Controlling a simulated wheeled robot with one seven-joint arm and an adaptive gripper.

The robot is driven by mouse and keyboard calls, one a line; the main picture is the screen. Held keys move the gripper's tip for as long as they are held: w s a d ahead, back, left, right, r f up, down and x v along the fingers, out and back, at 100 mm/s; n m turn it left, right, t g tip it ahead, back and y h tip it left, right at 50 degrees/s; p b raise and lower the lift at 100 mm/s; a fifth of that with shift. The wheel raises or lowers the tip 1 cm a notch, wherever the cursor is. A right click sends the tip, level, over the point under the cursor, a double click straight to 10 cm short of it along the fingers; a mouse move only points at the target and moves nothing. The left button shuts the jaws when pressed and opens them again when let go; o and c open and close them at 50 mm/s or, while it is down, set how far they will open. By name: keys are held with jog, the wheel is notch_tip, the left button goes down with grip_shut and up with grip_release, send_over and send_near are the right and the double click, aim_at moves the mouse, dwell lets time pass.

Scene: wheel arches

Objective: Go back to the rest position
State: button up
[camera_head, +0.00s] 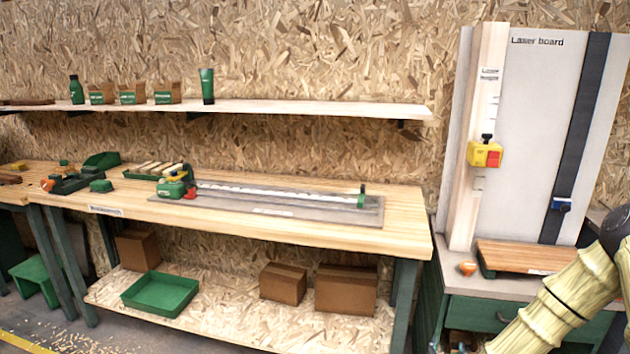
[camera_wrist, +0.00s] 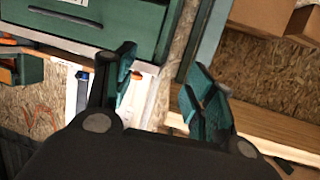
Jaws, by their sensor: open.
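My gripper (camera_wrist: 158,75) shows in the wrist view, with its two green-padded fingers spread apart. Nothing is between them. Behind the fingers, the wrist view shows a green drawer cabinet (camera_wrist: 110,22) at top left and wood-chip board. My gripper is not visible in the head view; part of my arm shows at the lower right, in front of the cabinet (camera_head: 478,312) beside the laser board.
A wooden workbench (camera_head: 330,232) with a long grey plate (camera_head: 290,207) stands left of centre, with a shelf (camera_head: 290,107) above. The white laser board (camera_head: 535,95) stands upright at right, with a wooden block (camera_head: 525,256) before it. Cardboard boxes (camera_head: 345,290) sit below the bench.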

jog(key=s+a+f+n+g+y+p, duration=0.1)
jog(key=s+a+f+n+g+y, duration=0.15)
jog(key=s+a+f, duration=0.35)
jog(key=s+a+f+n+g+y+p, duration=0.1)
jog(key=s+a+f+g+y+p, duration=0.15)
jog(key=s+a+f, duration=0.45)
jog(key=s+g+y+p, duration=0.1)
jog(key=s+g, duration=0.7)
jog(key=s, duration=2)
jog(key=shift+d+f+n+g+p, duration=0.15)
jog(key=shift+d+n+g+p, duration=0.15)
jog(key=shift+n+p, duration=0.15)
jog(key=shift+w, duration=0.1)
